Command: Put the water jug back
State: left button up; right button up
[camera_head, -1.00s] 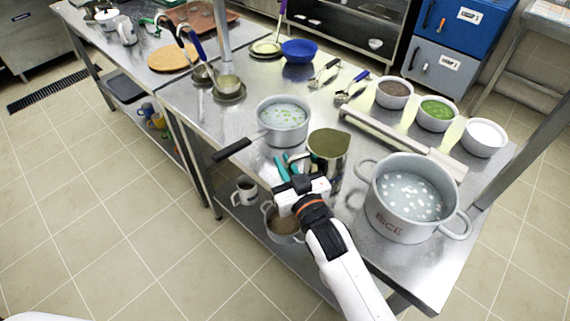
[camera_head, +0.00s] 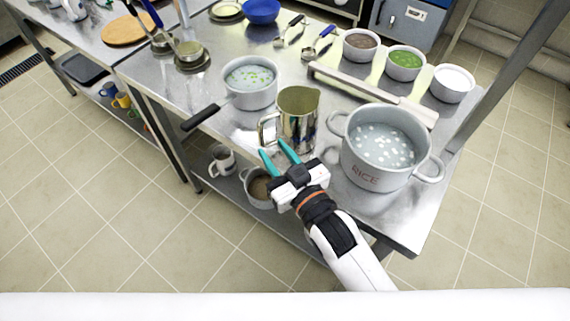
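The water jug (camera_head: 299,117) is a shiny metal pitcher standing upright on the steel table, between the saucepan and the big pot marked RICE. Its handle (camera_head: 267,131) points left and toward me. My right gripper (camera_head: 279,155) has teal fingers spread apart, just in front of the jug's handle side. It is open and empty, and a small gap seems to show between fingertips and handle. The inside of the jug is hard to make out. My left gripper is not in view.
The RICE pot (camera_head: 384,150) stands close right of the jug. The saucepan (camera_head: 250,85) stands left, its black handle (camera_head: 201,117) jutting over the table edge. A long metal bar (camera_head: 371,92) lies behind. Bowls (camera_head: 404,64) stand at the back right. Mugs and a pot sit on the lower shelf.

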jog(key=v, duration=0.3)
jog(key=shift+s+d, duration=0.15)
jog(key=shift+s, duration=0.1)
dwell(0.4)
